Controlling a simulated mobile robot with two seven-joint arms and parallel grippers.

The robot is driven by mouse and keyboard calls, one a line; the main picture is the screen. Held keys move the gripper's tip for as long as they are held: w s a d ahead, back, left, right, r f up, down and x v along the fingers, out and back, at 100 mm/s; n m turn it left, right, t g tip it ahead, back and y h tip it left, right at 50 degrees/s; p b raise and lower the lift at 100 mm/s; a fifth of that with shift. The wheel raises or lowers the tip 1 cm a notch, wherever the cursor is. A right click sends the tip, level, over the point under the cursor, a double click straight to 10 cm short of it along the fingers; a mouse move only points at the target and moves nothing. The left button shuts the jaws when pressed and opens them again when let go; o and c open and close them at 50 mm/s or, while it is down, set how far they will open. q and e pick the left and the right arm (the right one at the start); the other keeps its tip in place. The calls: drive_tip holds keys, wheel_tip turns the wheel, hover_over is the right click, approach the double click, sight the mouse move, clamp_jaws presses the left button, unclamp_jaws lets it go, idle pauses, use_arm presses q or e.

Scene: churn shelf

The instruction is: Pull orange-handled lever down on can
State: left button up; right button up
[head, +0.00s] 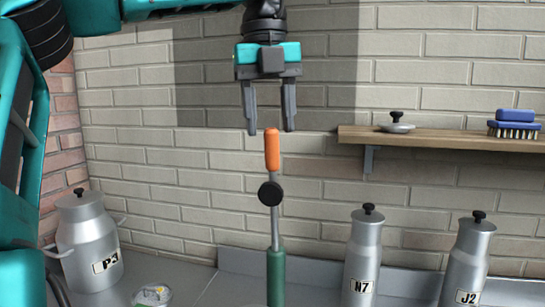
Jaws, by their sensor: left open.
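The orange handle (272,149) stands upright at the top of a grey and green lever (276,235) in the middle of the head view. A round black knob (270,193) sits on the lever below the handle. The lever's lower end runs out of the picture, so what it joins is hidden. My left gripper (268,131) points down from above, open, with one finger on each side of the handle's top end in the picture. I cannot tell whether a finger touches it. My right gripper does not show.
Metal cans marked P3 (87,245), N7 (363,255) and J2 (468,262) stand against the brick wall. A wooden shelf (450,139) at right holds a metal lid (397,124) and a blue brush (514,123). A small round tub (152,295) sits low at left.

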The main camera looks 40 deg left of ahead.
sight(273, 171)
use_arm(q)
drive_tip(key=f, duration=0.6)
drive_tip(key=shift+w+d+f, duration=0.1)
drive_tip(key=shift+w+f, duration=0.1)
drive_tip(key=shift+f, duration=0.15)
clamp_jaws()
idle(0.3)
